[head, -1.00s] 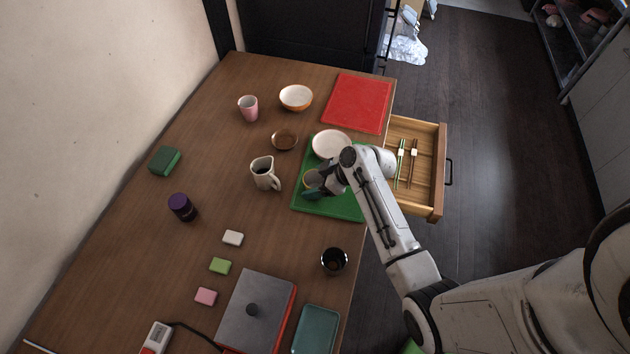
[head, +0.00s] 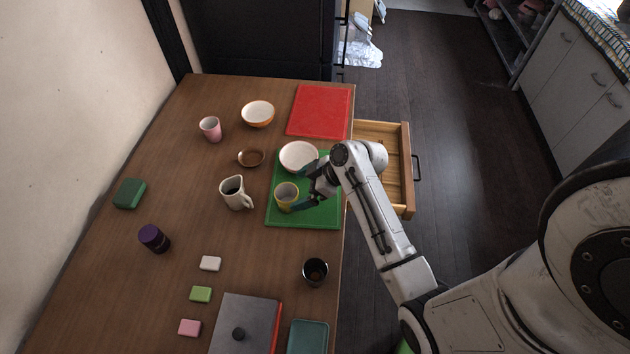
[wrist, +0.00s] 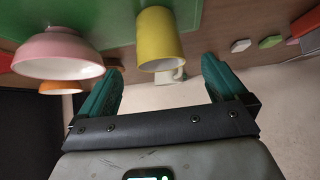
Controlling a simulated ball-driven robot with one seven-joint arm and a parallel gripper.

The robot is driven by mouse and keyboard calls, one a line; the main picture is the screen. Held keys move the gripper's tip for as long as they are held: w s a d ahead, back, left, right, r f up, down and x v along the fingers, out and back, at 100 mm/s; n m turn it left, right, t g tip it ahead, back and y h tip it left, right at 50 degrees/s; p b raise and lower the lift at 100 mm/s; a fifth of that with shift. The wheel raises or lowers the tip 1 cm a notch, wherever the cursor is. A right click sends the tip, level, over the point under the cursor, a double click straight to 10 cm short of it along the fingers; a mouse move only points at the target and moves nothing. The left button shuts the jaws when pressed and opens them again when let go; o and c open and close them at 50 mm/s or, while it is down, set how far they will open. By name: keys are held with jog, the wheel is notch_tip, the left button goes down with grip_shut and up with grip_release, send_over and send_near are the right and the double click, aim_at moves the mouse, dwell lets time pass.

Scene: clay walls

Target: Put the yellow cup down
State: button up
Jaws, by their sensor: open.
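The yellow cup (head: 286,196) stands upright on the green board (head: 308,216) on the wooden table. In the wrist view the yellow cup (wrist: 159,40) lies ahead of and between the spread green fingers. My gripper (head: 306,190) is open, just to the right of the cup in the head view. In the wrist view my gripper (wrist: 162,85) has nothing between its fingertips. Whether a finger still touches the cup is hard to tell.
A white-pink bowl (head: 299,156) sits on the board just behind the cup. A cream pitcher (head: 235,192) stands to the left, a dark cup (head: 315,271) nearer the front. An open drawer (head: 407,185) juts out at the right table edge.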

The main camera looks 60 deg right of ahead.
jog(key=v, duration=0.5)
jog(key=s+a+m+g+h, duration=0.3)
jog(key=s+a+g, duration=0.4)
jog(key=s+a, duration=0.6)
jog(key=a+m, duration=0.1)
jog(key=a, duration=0.1)
jog(key=shift+a+f+m, duration=0.3)
jog(key=shift+a+f, duration=0.05)
jog(key=shift+f, duration=0.05)
jog(key=shift+s+d, duration=0.1)
jog(key=shift+s, duration=0.05)
